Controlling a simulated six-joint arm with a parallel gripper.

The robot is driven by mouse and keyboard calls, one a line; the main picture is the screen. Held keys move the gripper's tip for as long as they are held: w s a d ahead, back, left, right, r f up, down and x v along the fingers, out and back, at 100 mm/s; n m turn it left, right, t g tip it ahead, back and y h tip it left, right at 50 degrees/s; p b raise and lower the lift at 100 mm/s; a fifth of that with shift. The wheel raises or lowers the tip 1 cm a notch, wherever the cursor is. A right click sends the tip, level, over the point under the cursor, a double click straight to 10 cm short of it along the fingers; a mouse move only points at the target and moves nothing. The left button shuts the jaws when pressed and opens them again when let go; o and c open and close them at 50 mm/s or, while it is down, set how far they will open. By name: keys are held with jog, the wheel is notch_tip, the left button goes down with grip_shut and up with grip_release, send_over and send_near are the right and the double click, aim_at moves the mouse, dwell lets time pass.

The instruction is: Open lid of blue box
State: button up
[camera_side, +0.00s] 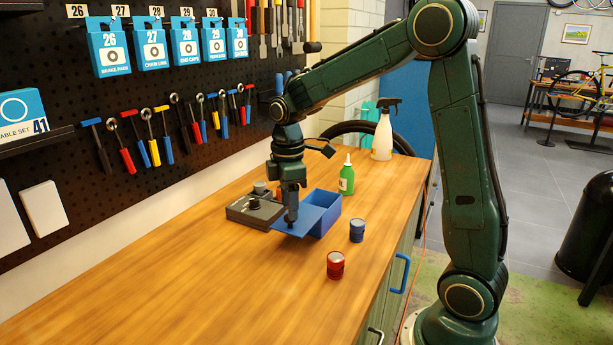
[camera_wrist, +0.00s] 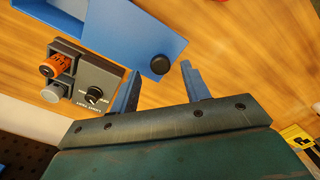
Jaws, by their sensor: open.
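The blue box (camera_side: 329,215) stands on the wooden bench, and part of its inside shows from above. Its blue lid (camera_side: 293,222) is swung out from the box towards the left of the side view, a broad flat panel. In the wrist view the lid (camera_wrist: 135,32) carries a round black knob (camera_wrist: 162,64), and the box (camera_wrist: 62,16) is at the upper left. My gripper (camera_side: 291,220) is low over the lid. In the wrist view its blue fingers (camera_wrist: 161,72) are spread, with the knob between or just beyond their tips; contact cannot be told.
The bench front left is clear.

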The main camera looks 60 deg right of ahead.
notch_tip(320, 180, up, 12)
jog(key=shift+f, duration=0.15)
dwell(0.3)
jog(key=shift+s+a, duration=0.1)
jog(key=s+a+f+m+t, duration=0.1)
jog(key=s+a+m, duration=0.3)
jog(key=s, duration=0.5)
jog(key=s+a+f+m+t, duration=0.2)
jog(key=s+a+m+t, duration=0.2)
jog(key=s, duration=0.6)
jog(key=shift+s+a+f+m+t, duration=0.2)
jog(key=shift+a+m+t, duration=0.1)
jog(key=shift+a+m, duration=0.15)
